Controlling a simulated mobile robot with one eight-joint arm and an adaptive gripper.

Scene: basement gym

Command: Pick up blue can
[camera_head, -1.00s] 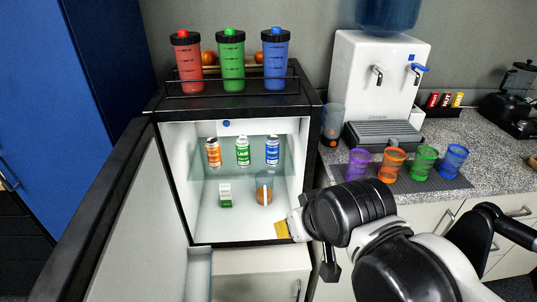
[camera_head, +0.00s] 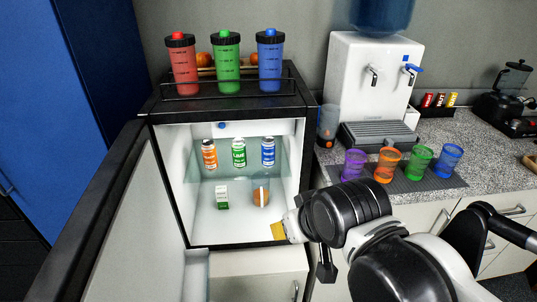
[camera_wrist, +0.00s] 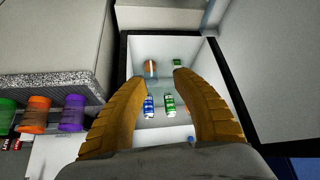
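The blue can (camera_head: 268,151) stands upright on the glass shelf of the open mini fridge (camera_head: 201,236), at the right of a row with a green can (camera_head: 239,153) and an orange can (camera_head: 209,154). My gripper (camera_head: 279,231) is at the fridge's lower right front, below the blue can. In the wrist view, which looks into the fridge upside down, my gripper's (camera_wrist: 165,77) two tan fingers are spread with nothing between them. The blue can (camera_wrist: 149,106) shows between them, near the left finger, and the green can (camera_wrist: 169,104) beside it. The right finger mostly hides the orange can.
The fridge door (camera_head: 135,215) stands open at left. Shaker bottles (camera_head: 228,62) stand on top. A counter with coloured cups (camera_head: 388,164) and a water dispenser (camera_head: 375,85) is right.

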